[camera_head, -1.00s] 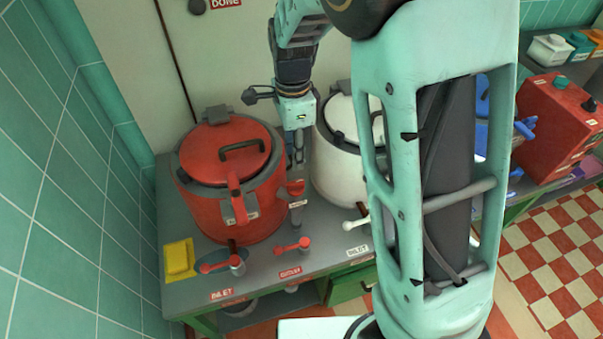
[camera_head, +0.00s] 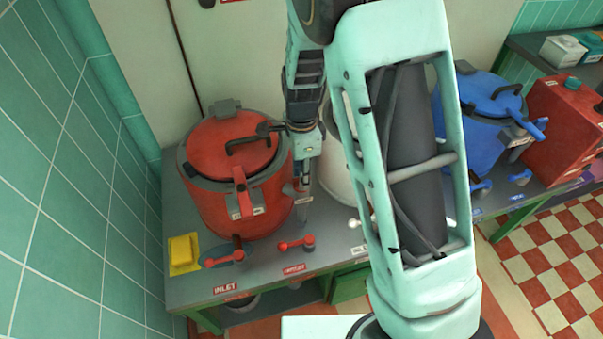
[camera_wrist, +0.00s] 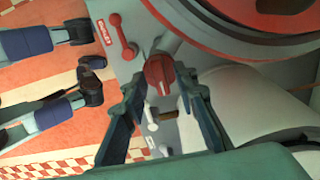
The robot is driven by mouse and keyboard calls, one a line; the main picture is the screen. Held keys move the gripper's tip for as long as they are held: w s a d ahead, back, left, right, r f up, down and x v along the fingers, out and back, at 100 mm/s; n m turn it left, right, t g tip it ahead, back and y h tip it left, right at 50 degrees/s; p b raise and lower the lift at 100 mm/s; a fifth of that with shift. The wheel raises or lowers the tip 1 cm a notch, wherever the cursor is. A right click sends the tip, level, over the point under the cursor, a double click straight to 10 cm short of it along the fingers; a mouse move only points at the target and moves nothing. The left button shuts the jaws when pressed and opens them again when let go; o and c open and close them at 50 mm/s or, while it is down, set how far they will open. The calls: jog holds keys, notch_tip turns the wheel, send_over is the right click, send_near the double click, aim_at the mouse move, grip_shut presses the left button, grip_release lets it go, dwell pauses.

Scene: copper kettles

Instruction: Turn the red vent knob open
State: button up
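The red vent knob (camera_wrist: 158,76) shows in the wrist view as a round red cap with a ridge across it, beside the big red kettle (camera_head: 225,205). My gripper (camera_wrist: 157,82) is open, with its two teal fingertips on either side of the knob. A gap shows between the knob and the fingers, though I cannot tell whether one tip touches. In the head view my gripper (camera_head: 303,178) points down at the kettle's right side and hides the knob.
A red outlet lever (camera_head: 296,243) and a red inlet lever (camera_head: 224,258) stand at the table front. A yellow sponge (camera_head: 183,252) lies at the left. A white kettle (camera_head: 338,175) is close on the right, and a blue kettle (camera_head: 468,135) stands farther right.

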grip_shut()
jog(key=shift+n, duration=0.3)
jog(key=n, duration=0.3)
jog(key=shift+n+b, duration=0.3)
jog(key=shift+b, duration=0.05)
jog(key=n, duration=0.3)
jog(key=shift+n+b, duration=0.35)
jog(key=shift+n, duration=0.05)
jog(key=n, duration=0.5)
jog(key=shift+b, duration=0.4)
jog(key=shift+n, duration=2.4)
